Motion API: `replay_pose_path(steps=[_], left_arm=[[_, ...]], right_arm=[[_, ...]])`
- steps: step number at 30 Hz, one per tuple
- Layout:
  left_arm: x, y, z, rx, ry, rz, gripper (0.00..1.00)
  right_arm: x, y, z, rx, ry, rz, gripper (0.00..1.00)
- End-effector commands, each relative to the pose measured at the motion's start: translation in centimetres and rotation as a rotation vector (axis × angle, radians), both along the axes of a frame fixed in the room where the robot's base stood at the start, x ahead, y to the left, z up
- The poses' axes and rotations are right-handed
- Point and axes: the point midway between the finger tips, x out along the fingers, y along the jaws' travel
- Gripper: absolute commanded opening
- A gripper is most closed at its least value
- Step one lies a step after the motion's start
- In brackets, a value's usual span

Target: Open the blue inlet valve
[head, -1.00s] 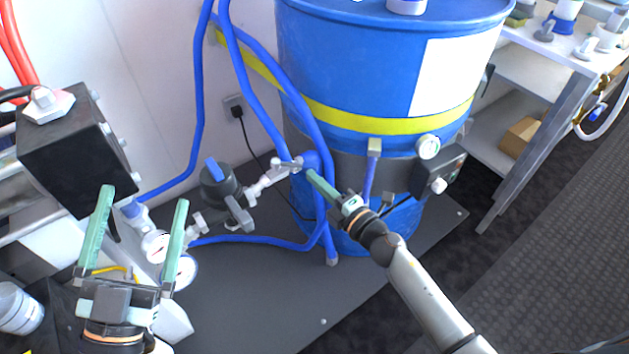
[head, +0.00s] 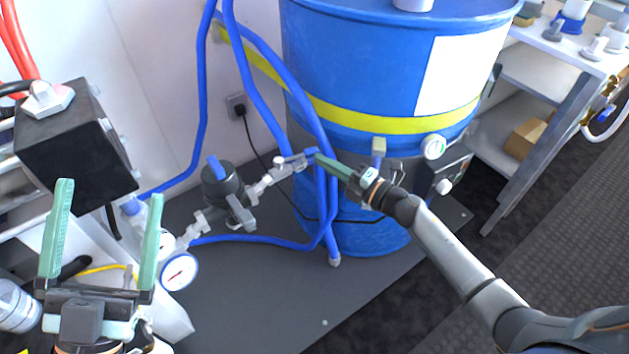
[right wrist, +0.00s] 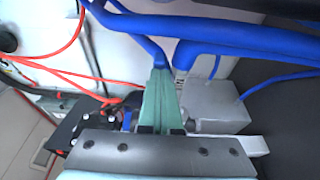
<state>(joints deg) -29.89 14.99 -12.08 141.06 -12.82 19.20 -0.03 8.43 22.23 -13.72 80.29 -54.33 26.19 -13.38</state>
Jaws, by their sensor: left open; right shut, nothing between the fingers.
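The inlet valve is a small pale fitting (head: 283,165) at the end of the metal pipe in front of the drum. Its short blue handle (head: 303,154) points right, toward the drum. My right gripper (head: 318,155) is shut and empty, its fingertips at the handle's right end; I cannot tell whether they touch it. In the right wrist view the closed green fingers (right wrist: 160,78) reach up to blue parts, and the handle cannot be made out from the hoses.
The blue drum (head: 375,50) with a yellow band stands behind my right gripper. Blue hoses (head: 265,105) run close to the valve. A dark regulator with a blue knob (head: 217,168) and a gauge (head: 180,271) are to the left. The grey mat (head: 260,300) in front is clear.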

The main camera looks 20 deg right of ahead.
Motion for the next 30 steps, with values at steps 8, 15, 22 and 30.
replay_pose_path(steps=[8,15,22,30], left_arm=[[-1.5,-0.2,1.8,-0.001,-0.099,-0.018,1.00],[-2.5,-0.3,2.8,0.000,-0.153,-0.031,1.00],[-2.8,-0.3,3.2,0.000,-0.170,-0.034,1.00],[-2.7,-0.3,3.1,0.001,-0.168,-0.033,1.00]], right_arm=[[1.8,-0.5,-0.1,-0.001,0.000,-0.002,0.00],[2.6,-0.6,0.0,-0.001,0.000,-0.003,0.00],[2.8,-0.6,0.0,-0.002,-0.001,-0.004,0.00],[2.9,-0.6,0.1,-0.001,-0.002,-0.007,0.00]])
